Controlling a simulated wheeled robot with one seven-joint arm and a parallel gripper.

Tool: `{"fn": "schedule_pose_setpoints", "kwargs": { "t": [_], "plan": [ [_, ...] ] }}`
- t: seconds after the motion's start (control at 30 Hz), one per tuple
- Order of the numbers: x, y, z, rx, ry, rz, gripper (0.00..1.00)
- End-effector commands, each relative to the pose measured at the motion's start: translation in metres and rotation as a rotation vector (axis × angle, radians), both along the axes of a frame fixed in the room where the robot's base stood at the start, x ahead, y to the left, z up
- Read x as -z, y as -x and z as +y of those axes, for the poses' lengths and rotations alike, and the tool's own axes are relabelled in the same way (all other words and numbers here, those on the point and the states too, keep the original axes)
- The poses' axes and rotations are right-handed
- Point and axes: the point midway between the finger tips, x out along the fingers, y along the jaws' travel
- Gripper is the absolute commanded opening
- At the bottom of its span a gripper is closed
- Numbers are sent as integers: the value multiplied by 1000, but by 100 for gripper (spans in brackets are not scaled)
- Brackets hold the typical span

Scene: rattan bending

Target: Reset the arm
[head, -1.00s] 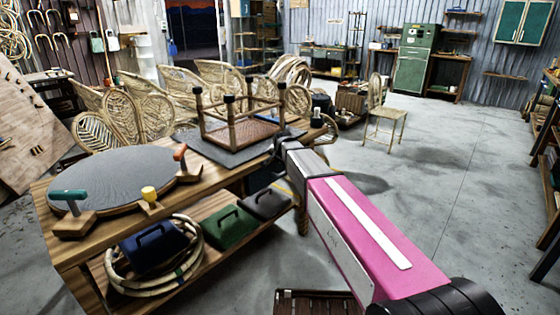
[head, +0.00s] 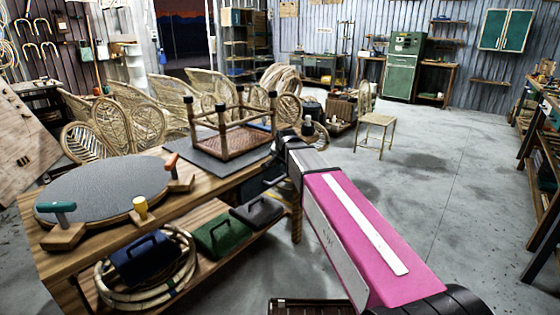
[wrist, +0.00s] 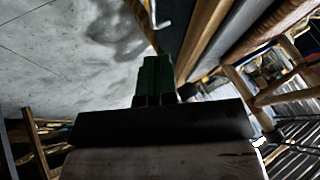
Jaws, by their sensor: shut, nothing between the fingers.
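My arm crosses the lower right of the head view as a pink and white link, with its dark far end by the right end of the wooden workbench (head: 180,222). My gripper (wrist: 152,62) shows in the wrist view as dark fingers close together, with nothing seen between them. In the head view its fingertips cannot be made out clearly. A rattan stool frame (head: 245,140) stands legs up, with black caps on its legs, on a dark mat (head: 200,147) just left of the arm's far end.
The bench also holds a round grey board (head: 105,187) with clamps. Its lower shelf carries rattan coils (head: 112,285) and a green case (head: 220,232). Rattan chair backs (head: 110,122) stand behind. A small chair (head: 377,120) stands on the open floor to the right.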

Motion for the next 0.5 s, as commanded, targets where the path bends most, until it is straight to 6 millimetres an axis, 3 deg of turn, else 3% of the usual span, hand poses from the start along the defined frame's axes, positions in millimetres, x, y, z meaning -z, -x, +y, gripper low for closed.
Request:
{"fn": "schedule_pose_setpoints", "kwargs": {
  "t": [0.17,0.37,0.5],
  "plan": [
    [37,28,-37,-43,69,67,0],
    [113,97,-110,-178,202,231,0],
    [158,153,-156,-293,266,354,0]
  ]
}}
